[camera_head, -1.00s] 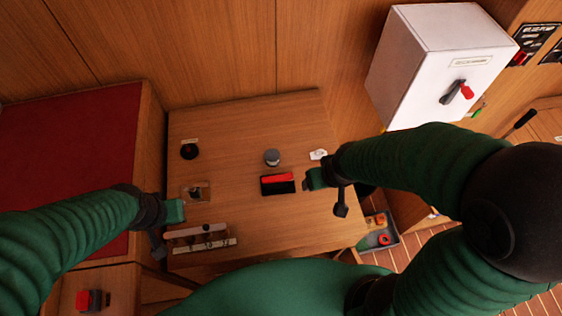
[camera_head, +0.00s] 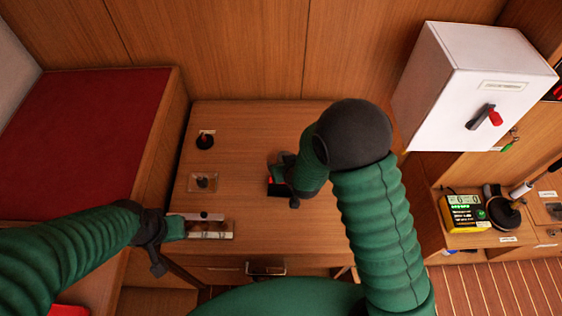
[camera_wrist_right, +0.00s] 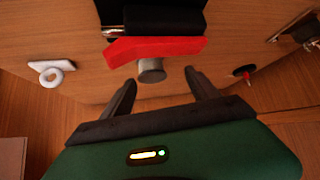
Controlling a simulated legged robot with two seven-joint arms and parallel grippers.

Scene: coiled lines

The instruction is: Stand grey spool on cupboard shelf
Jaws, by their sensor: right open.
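The grey spool (camera_wrist_right: 152,70) stands on the wooden table, between and just beyond the fingertips of my right gripper (camera_wrist_right: 160,84) in the right wrist view. The fingers are apart with nothing held. In the head view my right gripper (camera_head: 283,178) is low over the table, and my right arm hides the spool. A white cupboard (camera_head: 466,95) hangs at the upper right; its front with a black and red handle (camera_head: 484,117) looks closed, and no shelf inside shows. My left gripper (camera_head: 168,238) is by the table's front left corner; its jaws are unclear.
A slotted rack (camera_head: 207,227) is near my left gripper. A yellow meter (camera_head: 465,213) stands at right.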

